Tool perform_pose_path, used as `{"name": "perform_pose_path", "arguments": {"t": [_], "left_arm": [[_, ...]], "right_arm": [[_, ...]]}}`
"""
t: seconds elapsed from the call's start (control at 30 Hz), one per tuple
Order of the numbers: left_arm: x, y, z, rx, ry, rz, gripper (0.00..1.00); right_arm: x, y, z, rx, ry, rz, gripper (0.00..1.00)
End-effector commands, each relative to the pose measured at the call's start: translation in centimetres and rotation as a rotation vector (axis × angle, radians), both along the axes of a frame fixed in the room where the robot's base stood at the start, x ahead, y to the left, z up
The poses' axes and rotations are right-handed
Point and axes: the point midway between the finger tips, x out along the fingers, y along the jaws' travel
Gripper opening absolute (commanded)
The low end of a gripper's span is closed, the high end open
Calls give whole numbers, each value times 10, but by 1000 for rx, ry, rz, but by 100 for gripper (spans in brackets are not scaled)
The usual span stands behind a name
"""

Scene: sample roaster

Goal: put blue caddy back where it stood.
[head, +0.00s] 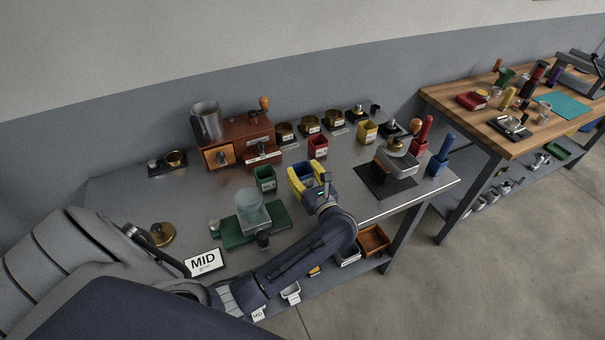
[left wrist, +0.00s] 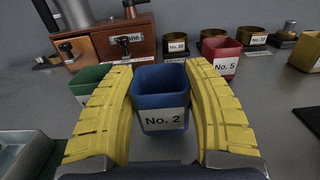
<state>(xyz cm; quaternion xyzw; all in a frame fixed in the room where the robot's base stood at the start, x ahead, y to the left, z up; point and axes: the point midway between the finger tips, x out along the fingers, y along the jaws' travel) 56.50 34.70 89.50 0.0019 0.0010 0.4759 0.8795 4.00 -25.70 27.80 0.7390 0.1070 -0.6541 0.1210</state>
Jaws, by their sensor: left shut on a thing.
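The blue caddy (left wrist: 160,88), labelled No. 2, sits between the two yellow fingers of my left gripper (left wrist: 158,72). The fingers are shut on its sides, and it looks upright. In the head view the caddy (head: 302,172) shows between the yellow fingers of the left gripper (head: 305,180), over the middle of the steel bench (head: 215,185). I cannot tell whether its base touches the bench. A green caddy (head: 265,178) stands just left of it; it also shows beside the left finger in the left wrist view (left wrist: 92,88). My right gripper is not in view.
A red No. 5 caddy (head: 318,147) and a yellow caddy (head: 367,131) stand behind. A wooden drawer box (head: 235,140) stands back left.

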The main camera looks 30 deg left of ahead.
Motion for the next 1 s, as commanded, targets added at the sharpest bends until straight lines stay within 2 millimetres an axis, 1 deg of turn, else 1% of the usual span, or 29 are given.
{"name": "perform_pose_path", "arguments": {"t": [0.13, 0.6, 0.63, 0.8, 1.0], "left_arm": [[0, 0, -10, 1, 0, -1, 16], [0, 0, -14, 0, -1, 0, 16], [0, 0, -14, 0, -1, 0, 53], [0, 0, -14, 0, -1, 0, 73], [0, 0, -14, 0, -1, 0, 74]], "right_arm": [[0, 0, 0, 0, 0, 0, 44], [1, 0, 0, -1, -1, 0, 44], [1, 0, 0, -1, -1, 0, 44], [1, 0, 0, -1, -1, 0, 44], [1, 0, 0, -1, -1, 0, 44]]}}
